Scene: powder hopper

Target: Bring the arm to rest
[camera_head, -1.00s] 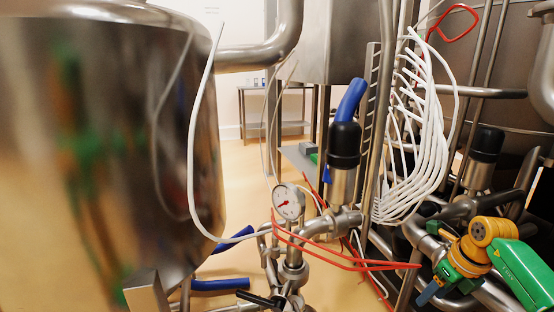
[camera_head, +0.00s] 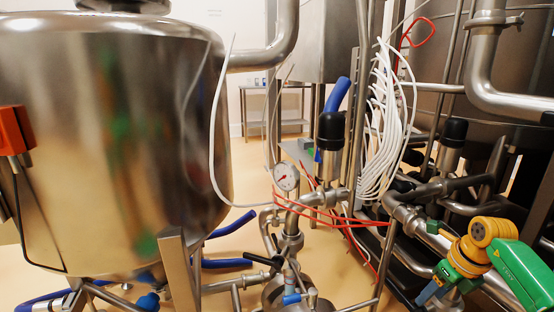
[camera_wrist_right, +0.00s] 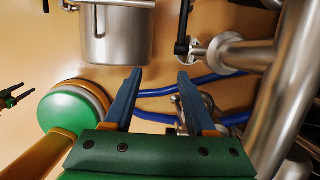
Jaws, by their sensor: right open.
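My right gripper (camera_head: 428,293) shows at the lower right of the head view, its blue fingers pointing down and left from the green and yellow wrist. In the right wrist view the two blue fingers (camera_wrist_right: 160,74) are apart with nothing between them. The right arm is bent, with a yellow joint and a green link beside steel piping. My left gripper is not seen in the head view.
A large steel tank (camera_head: 120,150) fills the left. A pressure gauge (camera_head: 286,177), red cables and a bundle of white hoses (camera_head: 388,130) stand mid-right. Steel pipes (camera_head: 500,95) crowd the right arm. A steel pot (camera_wrist_right: 116,35) shows in the wrist view.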

